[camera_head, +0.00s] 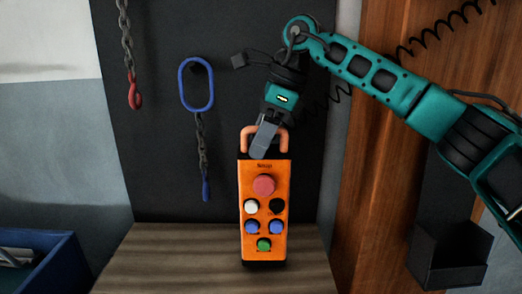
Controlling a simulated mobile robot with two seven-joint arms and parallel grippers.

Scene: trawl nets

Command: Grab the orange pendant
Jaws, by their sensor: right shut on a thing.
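The orange pendant (264,208) is upright in the middle of the view, in front of the dark panel and above the wooden surface. It has a large red button, with white, black, blue and green buttons below. My right gripper (262,146) comes in from the upper right and is shut on the handle at the pendant's top. The fingers hide part of the handle. I cannot tell whether the pendant's bottom touches the surface. My left gripper is not in view.
A chain with a red hook (133,92) and a blue ring with a chain (196,84) hang on the dark panel (150,160). A blue bin (58,268) stands at lower left. A dark holder (448,262) is at lower right. The wooden surface (160,262) is clear left of the pendant.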

